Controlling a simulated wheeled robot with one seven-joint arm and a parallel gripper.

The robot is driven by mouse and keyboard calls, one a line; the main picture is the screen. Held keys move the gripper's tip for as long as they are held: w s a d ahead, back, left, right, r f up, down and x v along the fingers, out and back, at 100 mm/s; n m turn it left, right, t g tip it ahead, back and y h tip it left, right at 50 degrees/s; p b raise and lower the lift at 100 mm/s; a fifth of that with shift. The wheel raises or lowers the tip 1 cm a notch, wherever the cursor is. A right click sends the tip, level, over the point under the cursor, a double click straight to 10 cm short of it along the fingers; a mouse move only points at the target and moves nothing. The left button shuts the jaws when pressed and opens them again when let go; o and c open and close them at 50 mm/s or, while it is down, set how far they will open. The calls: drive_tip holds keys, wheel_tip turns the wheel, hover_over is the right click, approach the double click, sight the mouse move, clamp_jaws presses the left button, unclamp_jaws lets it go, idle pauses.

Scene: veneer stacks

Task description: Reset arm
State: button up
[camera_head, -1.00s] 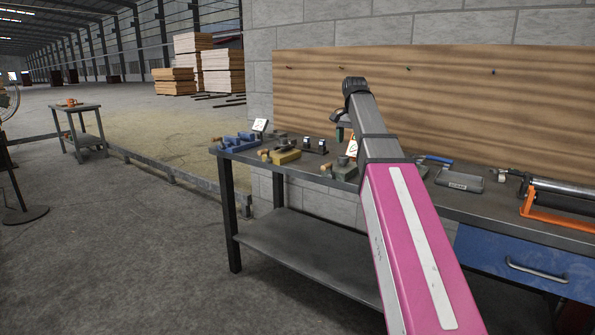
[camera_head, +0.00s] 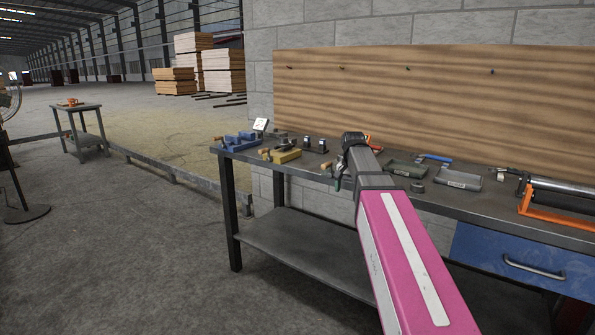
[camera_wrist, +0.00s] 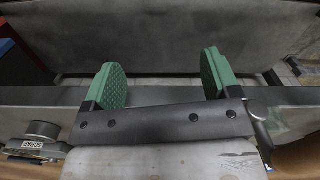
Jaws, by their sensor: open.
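My pink and grey arm reaches over the workbench (camera_head: 300,240) in the head view. Its end is bent down at the bench's front edge, left of the grey trays. My gripper (camera_wrist: 160,85) shows in the wrist view with its two green pads wide apart and nothing between them. In the head view only a bit of green shows beside the wrist, and the fingers are mostly hidden. The wrist view looks past the bench edge to the lower shelf.
On the bench stand a blue block tool (camera_head: 240,138), a yellow one (camera_head: 286,156), grey trays (camera_head: 462,181) and an orange-framed roller (camera_head: 555,205). The floor (camera_head: 120,250) left of the bench is clear.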

drive_tip(key=s+f+n, duration=0.1)
drive_tip(key=s+f, duration=0.5)
drive_tip(key=f, duration=0.4)
drive_tip(key=s+f+n, duration=0.2)
drive_tip(key=s+f, duration=0.4)
drive_tip(key=f, duration=0.4)
drive_tip(key=s+f+n, duration=0.2)
drive_tip(key=s+f, duration=0.5)
drive_tip(key=f, duration=0.4)
